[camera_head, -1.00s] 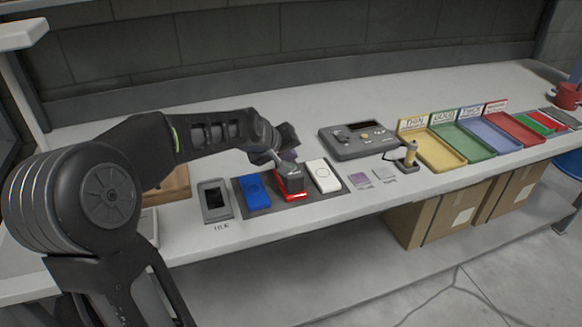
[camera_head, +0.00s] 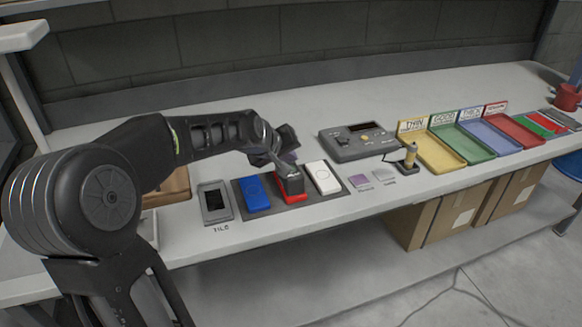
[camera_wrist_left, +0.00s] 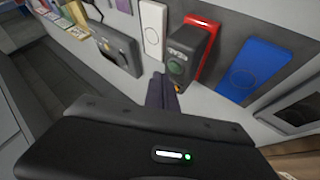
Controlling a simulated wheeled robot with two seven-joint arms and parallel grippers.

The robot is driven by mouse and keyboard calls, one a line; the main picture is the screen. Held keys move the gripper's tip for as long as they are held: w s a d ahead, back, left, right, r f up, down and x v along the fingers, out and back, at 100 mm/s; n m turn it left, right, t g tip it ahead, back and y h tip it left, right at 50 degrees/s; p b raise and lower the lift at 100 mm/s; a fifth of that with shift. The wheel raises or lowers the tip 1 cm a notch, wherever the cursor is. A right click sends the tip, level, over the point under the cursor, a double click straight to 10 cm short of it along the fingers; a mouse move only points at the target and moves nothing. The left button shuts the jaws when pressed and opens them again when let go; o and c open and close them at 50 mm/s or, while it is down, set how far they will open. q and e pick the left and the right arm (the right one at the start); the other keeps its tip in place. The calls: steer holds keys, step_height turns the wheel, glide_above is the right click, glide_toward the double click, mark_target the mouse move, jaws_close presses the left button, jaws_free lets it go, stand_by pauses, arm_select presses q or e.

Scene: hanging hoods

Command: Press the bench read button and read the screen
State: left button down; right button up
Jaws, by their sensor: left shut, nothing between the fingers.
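My left gripper (camera_head: 276,160) is shut and empty beside a dark handheld meter (camera_head: 291,180) on the red block (camera_head: 294,198). In the left wrist view my fingertips (camera_wrist_left: 160,88) are close to the meter (camera_wrist_left: 184,58); I cannot tell if they touch it. A grey console (camera_head: 355,142) with a dark display (camera_head: 362,126) and small knobs stands behind. A grey unit with a dark screen (camera_head: 214,198) lies to the left. A purple pad (camera_head: 359,181) and a grey pad (camera_head: 383,176) lie right of the mat. I cannot tell which is the read button. My right gripper is not in view.
A blue block (camera_head: 253,193) and a white block (camera_head: 323,177) flank the red one on a dark mat. A small yellow-topped tool (camera_head: 410,154) stands by the yellow tray (camera_head: 436,150). More coloured trays continue right. The bench behind the console is clear.

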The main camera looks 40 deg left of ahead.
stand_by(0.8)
arm_select(q)
steer(key=shift+f+b, duration=0.4)
steer(key=shift+f, duration=0.05)
steer(key=shift+f+b, duration=0.35)
steer(key=shift+f, duration=0.05)
stand_by(0.4)
stand_by(0.4)
steer(key=shift+r+p, duration=0.7)
steer(key=shift+r, duration=0.15)
step_height(320, 180, up, 5)
steer(key=p, duration=0.4)
stand_by(0.8)
